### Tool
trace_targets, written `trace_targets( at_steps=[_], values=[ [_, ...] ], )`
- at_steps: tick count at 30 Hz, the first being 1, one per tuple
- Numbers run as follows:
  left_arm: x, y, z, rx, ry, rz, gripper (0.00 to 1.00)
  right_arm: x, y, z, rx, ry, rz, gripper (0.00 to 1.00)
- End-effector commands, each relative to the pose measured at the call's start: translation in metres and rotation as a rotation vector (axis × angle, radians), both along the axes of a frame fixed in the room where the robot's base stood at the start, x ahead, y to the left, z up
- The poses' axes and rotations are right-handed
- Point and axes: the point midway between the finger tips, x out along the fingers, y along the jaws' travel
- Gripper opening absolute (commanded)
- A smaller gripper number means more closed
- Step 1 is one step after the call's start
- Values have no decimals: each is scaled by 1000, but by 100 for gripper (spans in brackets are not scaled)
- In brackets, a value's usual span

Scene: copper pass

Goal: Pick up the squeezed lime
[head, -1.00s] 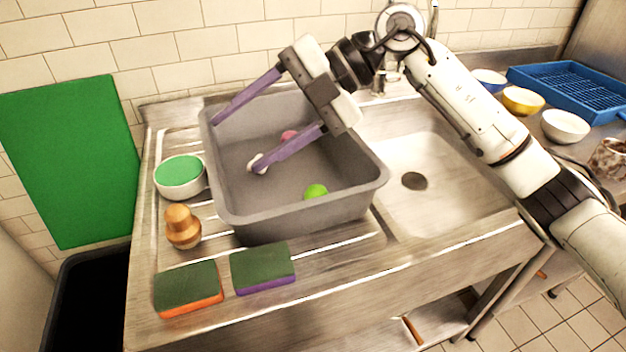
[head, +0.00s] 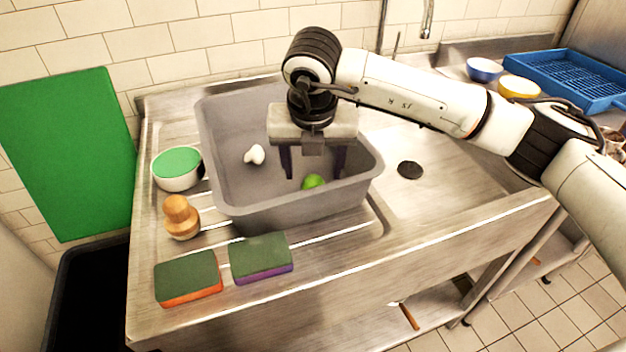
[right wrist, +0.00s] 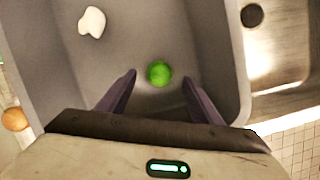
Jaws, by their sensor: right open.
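The squeezed lime (head: 313,181) is a small bright green piece on the floor of the grey tub, near its front wall. In the right wrist view the lime (right wrist: 159,73) lies ahead of and between the two purple fingers, apart from both. My right gripper (head: 314,176) points down into the grey tub (head: 222,180), open and empty, with one finger on each side of the lime as seen from the head. How far the fingertips are above the tub floor is hard to tell. My left gripper is not in view.
A white lump (head: 255,154) lies in the tub left of the gripper. Two sponges (head: 189,278) lie in front. The sink basin is at the right.

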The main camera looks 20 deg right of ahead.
Motion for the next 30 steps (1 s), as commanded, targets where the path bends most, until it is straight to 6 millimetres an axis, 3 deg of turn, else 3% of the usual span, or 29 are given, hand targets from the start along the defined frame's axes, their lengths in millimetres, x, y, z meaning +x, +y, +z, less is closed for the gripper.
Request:
trace_targets(
  at_steps=[6,14,22,30],
  values=[
    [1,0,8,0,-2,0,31,8,-3,-26,-1,1,0,59],
    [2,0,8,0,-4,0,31,9,-3,-30,1,0,1,59],
    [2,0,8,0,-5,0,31,9,-3,-29,1,0,1,17],
    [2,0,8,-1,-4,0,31,9,-3,-29,1,0,1,17]
  ],
)
